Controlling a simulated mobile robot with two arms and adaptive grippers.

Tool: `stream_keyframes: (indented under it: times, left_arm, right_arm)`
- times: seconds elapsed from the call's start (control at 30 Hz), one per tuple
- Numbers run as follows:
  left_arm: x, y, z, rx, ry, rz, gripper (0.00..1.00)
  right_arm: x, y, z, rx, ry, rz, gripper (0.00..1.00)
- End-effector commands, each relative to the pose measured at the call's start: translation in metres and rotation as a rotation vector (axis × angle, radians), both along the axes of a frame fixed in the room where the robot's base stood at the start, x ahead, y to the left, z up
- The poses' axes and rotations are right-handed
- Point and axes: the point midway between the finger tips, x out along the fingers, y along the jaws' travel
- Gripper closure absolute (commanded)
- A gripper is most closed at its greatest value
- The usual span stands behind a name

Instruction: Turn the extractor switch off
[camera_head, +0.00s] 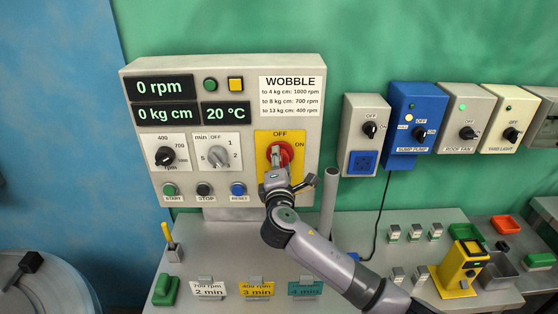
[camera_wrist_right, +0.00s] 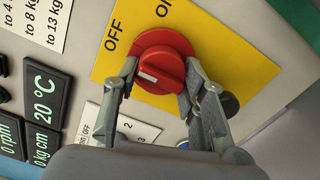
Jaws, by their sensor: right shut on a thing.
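A red rotary switch knob (camera_head: 286,153) sits on a yellow plate (camera_head: 265,138) with OFF at its top and ON at its right, on a grey control panel. My right gripper (camera_head: 277,157) reaches up to it from below. In the right wrist view, the red knob (camera_wrist_right: 163,58) shows its ridge with a white mark toward the lower left of that view. The two fingers of my right gripper (camera_wrist_right: 156,82) are shut on the ridge, one on each side. In the head view, the gripper covers part of the knob. My left gripper is not in view.
The panel's displays (camera_head: 165,88) read 0 rpm, 0 kg cm and 20 °C. A grey tube (camera_head: 329,200) stands close to the right of my gripper. Wall switch boxes, including a blue one (camera_head: 416,105), hang at the right. Small items cover the bench (camera_head: 345,295) below.

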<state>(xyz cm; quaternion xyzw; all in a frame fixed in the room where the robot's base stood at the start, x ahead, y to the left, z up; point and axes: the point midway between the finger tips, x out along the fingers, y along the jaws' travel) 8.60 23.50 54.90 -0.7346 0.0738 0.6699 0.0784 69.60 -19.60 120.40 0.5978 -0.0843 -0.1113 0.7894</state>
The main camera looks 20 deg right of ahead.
Motion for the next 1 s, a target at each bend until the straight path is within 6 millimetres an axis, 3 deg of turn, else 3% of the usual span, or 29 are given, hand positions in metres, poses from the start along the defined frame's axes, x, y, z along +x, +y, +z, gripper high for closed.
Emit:
stream_keyframes:
  times: [0.3,0.33,0.6,1.0]
  left_arm:
    - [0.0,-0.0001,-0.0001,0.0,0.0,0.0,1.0]
    - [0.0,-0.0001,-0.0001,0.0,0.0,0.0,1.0]
    - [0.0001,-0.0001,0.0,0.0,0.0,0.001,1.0]
    - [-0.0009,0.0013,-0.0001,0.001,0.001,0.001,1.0]
  right_arm:
    - [-0.0002,0.0005,-0.0014,-0.005,0.003,0.002,0.89]
    - [-0.0002,0.0005,-0.0014,-0.005,0.003,0.001,0.61]
    - [-0.0001,0.0002,-0.0009,-0.004,0.002,0.001,0.43]
    - [-0.0045,0.0016,-0.001,-0.003,0.001,0.001,0.41]
